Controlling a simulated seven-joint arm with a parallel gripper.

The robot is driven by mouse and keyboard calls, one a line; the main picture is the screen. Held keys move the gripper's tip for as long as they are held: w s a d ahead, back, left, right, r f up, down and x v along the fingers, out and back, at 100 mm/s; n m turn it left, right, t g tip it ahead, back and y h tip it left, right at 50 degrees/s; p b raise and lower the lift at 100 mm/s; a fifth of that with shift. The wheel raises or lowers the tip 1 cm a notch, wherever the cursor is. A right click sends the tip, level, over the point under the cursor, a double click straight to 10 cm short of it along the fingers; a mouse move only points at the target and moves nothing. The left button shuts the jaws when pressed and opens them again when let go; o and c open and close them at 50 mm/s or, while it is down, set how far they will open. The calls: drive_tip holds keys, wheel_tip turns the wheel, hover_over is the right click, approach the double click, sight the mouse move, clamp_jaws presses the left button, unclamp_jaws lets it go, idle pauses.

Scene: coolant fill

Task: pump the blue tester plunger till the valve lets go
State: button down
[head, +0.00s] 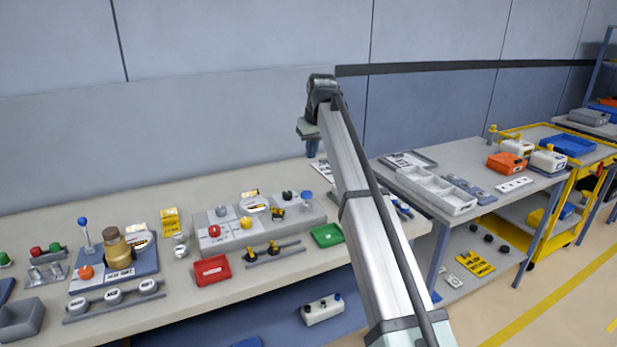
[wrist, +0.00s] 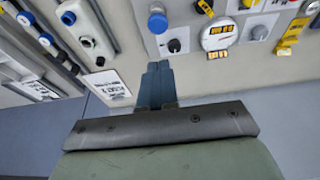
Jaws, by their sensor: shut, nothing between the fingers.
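A blue round plunger cap (head: 306,195) stands at the right end of a grey tester box (head: 310,212) on the long bench. In the wrist view the blue plunger (wrist: 157,19) shows near the top, with a black knob (wrist: 175,45) and a round gauge (wrist: 215,36) beside it. My gripper (head: 312,149) is above and behind the box in the head view. In the wrist view its two blue-grey fingers (wrist: 157,68) are together and empty, pointing toward the plunger with a visible gap. Whether the plunger is pressed down cannot be told.
A yellow knob and a red knob sit on the box's left part. A red tray (head: 211,270) and a green tray (head: 326,236) lie in front. A blue-topped lever (head: 83,222) stands at the left. My arm hides part of the bench's right end.

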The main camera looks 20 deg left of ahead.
approach(307, 194)
drive_tip(key=x, duration=0.3)
drive_tip(key=w+x, duration=0.1)
drive_tip(key=x, duration=0.1)
drive_tip(key=shift+a, duration=0.35)
drive_tip(key=shift+f, duration=0.7)
drive_tip(key=shift+f, duration=0.15)
drive_tip(key=shift+f, duration=1.3)
drive_tip(key=shift+r, duration=0.35)
drive_tip(key=v, duration=1.3)
drive_tip(key=shift+w+a+r, duration=0.25)
drive_tip(key=shift+r, duration=0.15)
